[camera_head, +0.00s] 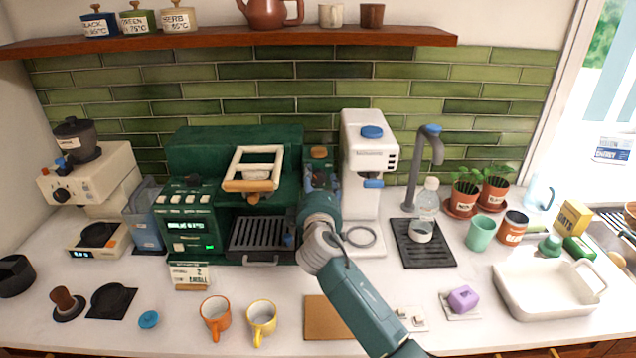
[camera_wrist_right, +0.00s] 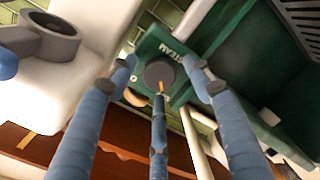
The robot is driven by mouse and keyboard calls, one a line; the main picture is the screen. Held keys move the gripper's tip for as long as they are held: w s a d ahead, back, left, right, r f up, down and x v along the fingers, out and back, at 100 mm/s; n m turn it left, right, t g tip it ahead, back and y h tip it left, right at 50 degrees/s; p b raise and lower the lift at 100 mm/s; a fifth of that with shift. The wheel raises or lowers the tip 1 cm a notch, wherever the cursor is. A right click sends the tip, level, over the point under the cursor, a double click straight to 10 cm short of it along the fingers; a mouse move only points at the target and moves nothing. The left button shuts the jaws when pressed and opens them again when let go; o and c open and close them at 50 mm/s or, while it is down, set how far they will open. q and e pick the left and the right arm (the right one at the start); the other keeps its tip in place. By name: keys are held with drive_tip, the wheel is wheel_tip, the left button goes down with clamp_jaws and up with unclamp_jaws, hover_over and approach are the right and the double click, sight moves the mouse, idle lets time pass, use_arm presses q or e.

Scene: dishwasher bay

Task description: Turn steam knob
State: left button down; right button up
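The steam knob (camera_wrist_right: 159,74) is a dark round knob with an orange mark, on a green panel lettered STEAM in the right wrist view. It belongs to the dark green espresso machine (camera_head: 235,145) at the back of the counter. In the head view, my right gripper (camera_head: 319,181) is at the machine's right end and hides the knob. In the right wrist view, my right gripper (camera_wrist_right: 159,80) is open, its blue fingers spread around the knob with visible gaps at the sides. I cannot tell whether the lower finger touches it. My left gripper is not in view.
A white grinder-like appliance (camera_head: 368,150) stands close to the right of my right gripper. A wooden-framed part (camera_head: 253,169) is on the machine's front to the left. Orange (camera_head: 215,312) and yellow (camera_head: 262,318) mugs stand in front. A wooden shelf (camera_head: 240,37) runs above.

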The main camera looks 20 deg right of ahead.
drive_tip(key=shift+s, duration=0.1)
drive_tip(key=v, duration=1.1)
drive_tip(key=shift+s, duration=0.4)
drive_tip(key=shift+a, duration=0.15)
